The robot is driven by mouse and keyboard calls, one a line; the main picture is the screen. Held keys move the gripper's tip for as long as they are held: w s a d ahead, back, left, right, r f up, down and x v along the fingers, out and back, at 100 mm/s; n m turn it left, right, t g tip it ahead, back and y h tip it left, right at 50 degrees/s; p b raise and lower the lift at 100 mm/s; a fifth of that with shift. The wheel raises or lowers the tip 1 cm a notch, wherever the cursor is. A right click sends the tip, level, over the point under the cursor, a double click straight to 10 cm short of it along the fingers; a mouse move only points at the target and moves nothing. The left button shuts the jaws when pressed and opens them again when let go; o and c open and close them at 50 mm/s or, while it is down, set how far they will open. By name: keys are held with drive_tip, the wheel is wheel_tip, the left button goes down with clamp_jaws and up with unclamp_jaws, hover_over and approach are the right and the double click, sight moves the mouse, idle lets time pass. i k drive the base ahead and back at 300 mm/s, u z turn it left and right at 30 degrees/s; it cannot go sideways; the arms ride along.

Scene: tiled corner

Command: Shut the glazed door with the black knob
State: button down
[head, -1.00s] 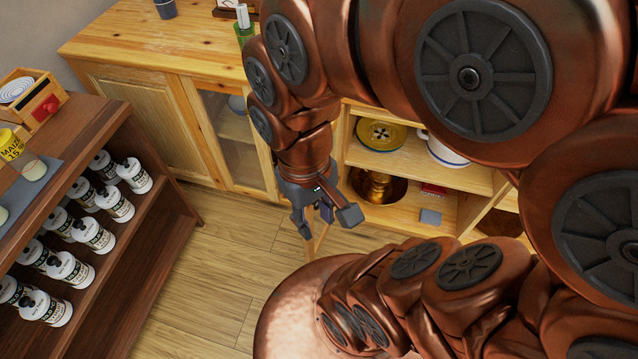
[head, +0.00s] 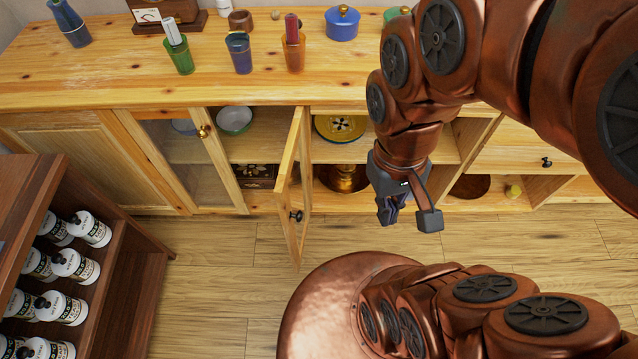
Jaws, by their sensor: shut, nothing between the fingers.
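The glazed door with the black knob (head: 296,216) stands open in the head view, swung out from the wooden cabinet towards me and seen nearly edge-on. Its wooden frame (head: 302,150) stands between the compartment with the bowl and the shelves to the right. My gripper (head: 388,215) is shut and empty, pointing down in front of the shelves. It is to the right of the open door, apart from it. A second glazed door, with a brass knob (head: 204,131), is shut to the left.
Cups and a blue pot (head: 342,23) stand on the cabinet top (head: 100,85). A bowl (head: 234,120) is inside; a yellow plate (head: 341,128) and brass vessel (head: 343,178) are on the shelves. A dark rack of white cans (head: 90,229) is at left. The floor (head: 215,270) before the door is clear.

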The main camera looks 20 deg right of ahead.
sight(292, 199)
drive_tip(key=z, duration=0.05)
drive_tip(key=k, duration=1.2)
drive_tip(key=u, duration=1.35)
drive_tip(key=i, duration=0.5)
